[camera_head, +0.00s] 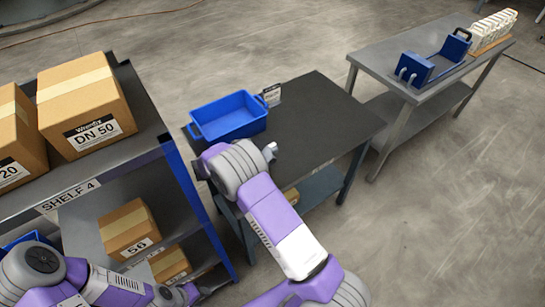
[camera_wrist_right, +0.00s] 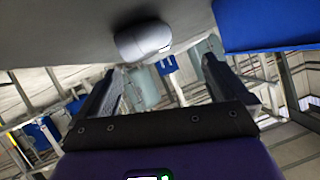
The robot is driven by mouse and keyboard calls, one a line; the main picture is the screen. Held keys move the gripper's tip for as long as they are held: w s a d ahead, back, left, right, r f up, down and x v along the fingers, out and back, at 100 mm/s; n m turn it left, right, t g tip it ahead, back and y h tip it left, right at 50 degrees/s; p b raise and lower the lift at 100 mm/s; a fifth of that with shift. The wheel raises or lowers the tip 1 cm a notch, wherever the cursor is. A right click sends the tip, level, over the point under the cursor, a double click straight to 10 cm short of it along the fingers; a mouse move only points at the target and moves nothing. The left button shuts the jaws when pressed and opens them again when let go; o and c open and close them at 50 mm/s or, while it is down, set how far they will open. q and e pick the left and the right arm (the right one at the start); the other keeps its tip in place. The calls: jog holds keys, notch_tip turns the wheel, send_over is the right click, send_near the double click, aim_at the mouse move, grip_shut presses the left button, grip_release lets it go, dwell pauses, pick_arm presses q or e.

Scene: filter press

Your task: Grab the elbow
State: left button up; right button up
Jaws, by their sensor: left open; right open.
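A light grey rounded piece (camera_wrist_right: 143,41), which looks like the elbow, rests against the grey surface at the top of the right wrist view. My right gripper (camera_wrist_right: 160,68) is open, its two fingers apart, with that piece beyond and between the fingertips and nothing held. In the head view my right arm hides its own gripper above the dark table (camera_head: 315,125). A small pale metal bit (camera_head: 270,151) shows beside that arm; I cannot tell whether it is the elbow. My left gripper (camera_head: 195,291) is open at the lower left, by the shelf, partly hidden.
A shelf rack (camera_head: 165,140) with cartons (camera_head: 85,105) is on the left. A grey bench (camera_head: 420,55) with a blue fixture (camera_head: 416,68) stands at the right.

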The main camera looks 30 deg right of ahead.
aim_at(269, 153)
jog(key=shift+s+a+f+g, duration=0.3)
jog(key=shift+s+a, duration=0.05)
jog(key=shift+s+d+f+m, duration=0.1)
jog(key=shift+s+f+m, duration=0.05)
jog(key=shift+m, duration=0.15)
jog(key=b+x, duration=0.1)
jog(key=x, duration=0.6)
jog(key=shift+s+d+b, duration=0.1)
jog(key=shift+d+b, duration=0.1)
jog(key=shift+b, duration=0.1)
jog(key=c, duration=1)
jog(key=shift+r, duration=0.25)
jog(key=shift+c, duration=0.2)
